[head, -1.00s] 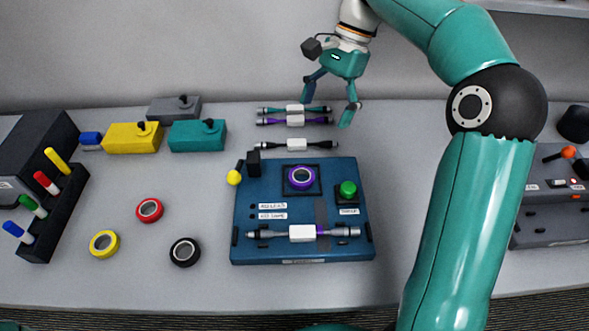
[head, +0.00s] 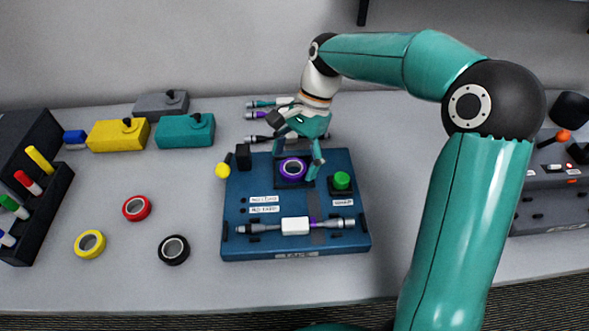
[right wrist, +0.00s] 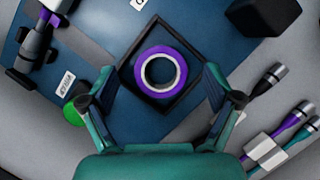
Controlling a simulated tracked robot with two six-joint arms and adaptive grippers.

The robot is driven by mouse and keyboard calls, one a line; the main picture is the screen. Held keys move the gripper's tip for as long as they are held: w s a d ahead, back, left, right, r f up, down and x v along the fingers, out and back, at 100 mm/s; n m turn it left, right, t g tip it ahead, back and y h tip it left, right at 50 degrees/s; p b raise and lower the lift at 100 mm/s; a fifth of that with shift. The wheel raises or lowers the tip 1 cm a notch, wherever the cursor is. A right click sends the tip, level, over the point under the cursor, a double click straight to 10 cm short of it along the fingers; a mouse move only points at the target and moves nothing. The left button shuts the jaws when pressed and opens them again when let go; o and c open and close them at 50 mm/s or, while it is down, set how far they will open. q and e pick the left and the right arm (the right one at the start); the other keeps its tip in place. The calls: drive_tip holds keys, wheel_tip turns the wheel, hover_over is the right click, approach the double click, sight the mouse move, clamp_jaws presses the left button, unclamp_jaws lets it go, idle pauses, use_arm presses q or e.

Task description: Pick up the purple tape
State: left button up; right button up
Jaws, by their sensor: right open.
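The purple tape (head: 293,169) is a ring with a white inner core. It lies flat in a dark square holder (head: 309,184) on the blue board (head: 240,212). The right wrist view shows the tape (right wrist: 160,73) in the middle of its holder. My right gripper (head: 297,171) is over the tape with its fingers pointing down. In the right wrist view the open fingers (right wrist: 160,88) stand on either side of the tape, apart from it. The jaws hold nothing. My left gripper is not in view.
A green button (head: 341,180) sits right of the tape. A cable with a white connector (head: 295,226) lies at the board's front. Several cables (head: 262,104) lie behind the board. Red (head: 137,207), yellow (head: 90,244) and black (head: 173,249) tapes lie on the left.

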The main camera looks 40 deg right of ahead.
drive_tip(key=shift+a+f, duration=0.2)
drive_tip(key=shift+f, duration=0.3)
drive_tip(key=c, duration=1.1)
drive_tip(key=shift+r, duration=0.1)
